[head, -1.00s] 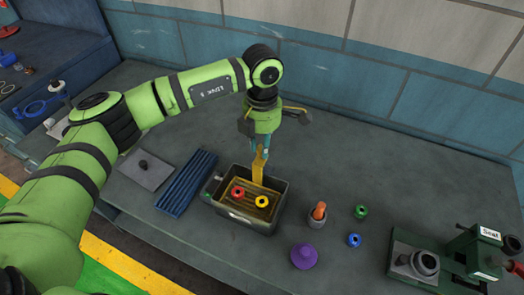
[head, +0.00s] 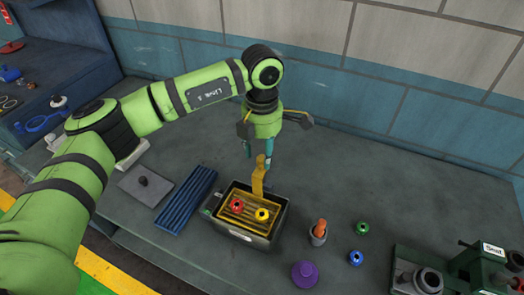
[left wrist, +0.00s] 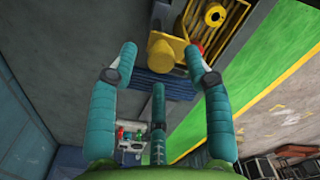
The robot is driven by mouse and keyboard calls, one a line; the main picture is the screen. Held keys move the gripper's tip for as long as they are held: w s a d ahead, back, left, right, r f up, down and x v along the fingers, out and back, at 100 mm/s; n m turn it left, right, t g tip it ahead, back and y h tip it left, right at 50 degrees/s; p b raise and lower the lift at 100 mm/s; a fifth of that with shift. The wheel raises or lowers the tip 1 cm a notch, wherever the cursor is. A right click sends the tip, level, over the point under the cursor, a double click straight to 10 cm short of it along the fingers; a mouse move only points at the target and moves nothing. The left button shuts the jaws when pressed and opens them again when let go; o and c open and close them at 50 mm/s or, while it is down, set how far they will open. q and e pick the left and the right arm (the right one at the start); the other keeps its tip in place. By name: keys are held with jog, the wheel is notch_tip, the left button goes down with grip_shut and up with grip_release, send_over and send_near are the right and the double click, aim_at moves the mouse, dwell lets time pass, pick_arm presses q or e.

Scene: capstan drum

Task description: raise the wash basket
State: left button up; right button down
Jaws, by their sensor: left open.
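The yellow wash basket (head: 232,222) sits inside a dark grey open tank (head: 278,219), its tall yellow handle (head: 259,178) standing up at the back. A red ring (head: 236,205) and a yellow ring (head: 262,214) lie in the basket. My left gripper (head: 258,157) is open, pointing down at the handle's top. In the left wrist view its teal fingers (left wrist: 163,62) are spread, with the yellow handle (left wrist: 166,52) near the fingertips. I cannot tell whether a finger touches it. My right gripper is not in view.
A blue ribbed rack (head: 187,199) and a grey plate with a black knob (head: 146,186) lie left of the tank. To the right are a cup with an orange item (head: 319,233), green (head: 362,228) and blue rings (head: 355,258), a purple piece (head: 305,273) and a green machine (head: 470,268).

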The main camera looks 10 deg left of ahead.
pick_arm(q)
notch_tip(320, 180, up, 12)
jog(key=shift+f, duration=0.2)
jog(key=shift+s+f, duration=0.1)
jog(key=shift+s, duration=0.05)
dwell(0.4)
